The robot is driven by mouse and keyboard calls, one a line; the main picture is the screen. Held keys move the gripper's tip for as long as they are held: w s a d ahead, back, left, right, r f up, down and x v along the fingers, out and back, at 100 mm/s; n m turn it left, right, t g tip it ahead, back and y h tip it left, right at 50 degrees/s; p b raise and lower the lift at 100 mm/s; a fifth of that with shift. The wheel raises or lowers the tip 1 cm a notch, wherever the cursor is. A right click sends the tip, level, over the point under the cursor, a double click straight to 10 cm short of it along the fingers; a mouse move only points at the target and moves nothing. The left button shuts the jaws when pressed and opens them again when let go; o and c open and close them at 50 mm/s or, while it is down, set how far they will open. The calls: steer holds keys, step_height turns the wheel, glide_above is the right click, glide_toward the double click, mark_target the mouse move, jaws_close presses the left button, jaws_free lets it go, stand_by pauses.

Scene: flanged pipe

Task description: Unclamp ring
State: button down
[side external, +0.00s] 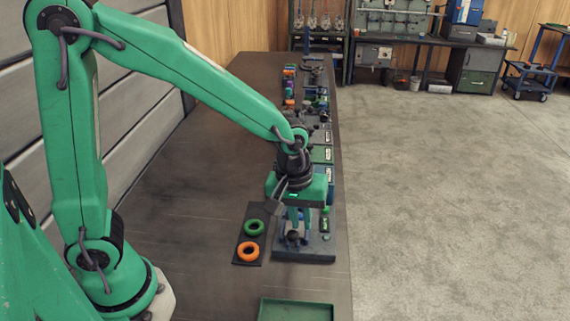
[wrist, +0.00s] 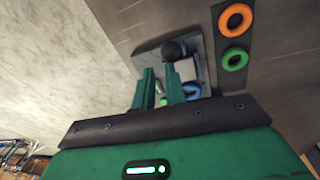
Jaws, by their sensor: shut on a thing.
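My gripper (side external: 298,221) points down over a grey fixture (side external: 318,252) on the bench. In the wrist view its two green fingers (wrist: 160,72) reach toward the fixture, with a narrow gap between them. They are shut on a part of the clamp, seemingly its lever; that part is mostly hidden. A round black knob (wrist: 173,50) shows just beyond the fingertips, and the knob also shows in the side view (side external: 293,237). A blue ring (wrist: 191,91) is partly visible beside one finger, at the fixture.
An orange ring (side external: 248,252) and a green ring (side external: 254,227) lie on a dark plate (side external: 240,240) left of the fixture. An empty green tray (side external: 296,302) is at the near end. Several small coloured parts line the bench's far right edge. The bench's left side is clear.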

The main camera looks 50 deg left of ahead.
steer(key=shift+s+d+f+g, duration=0.1)
steer(key=shift+s+f+g, duration=0.1)
steer(key=shift+s+f, duration=0.25)
steer(key=shift+s+f+g, duration=0.2)
steer(key=shift+s+f, duration=0.05)
steer(key=shift+s, duration=0.35)
steer(key=w+a+r, duration=0.2)
steer(key=w+r, duration=0.2)
steer(key=w, duration=0.1)
steer(key=s+d+r, duration=0.5)
steer(key=s, duration=0.1)
steer(key=shift+s+d+r+t, duration=0.15)
steer(key=shift+r+t, duration=0.15)
steer(key=s+a+r+m+t, duration=0.2)
steer(key=s+a+m, duration=0.1)
steer(key=a, duration=0.4)
steer(key=s+a+r+m+t, duration=0.2)
steer(key=s+a+r+m, duration=0.1)
steer(key=s+a, duration=0.3)
steer(key=shift+s+a+m, duration=0.2)
steer(key=shift+a+m, duration=0.5)
steer(key=shift+a, duration=0.35)
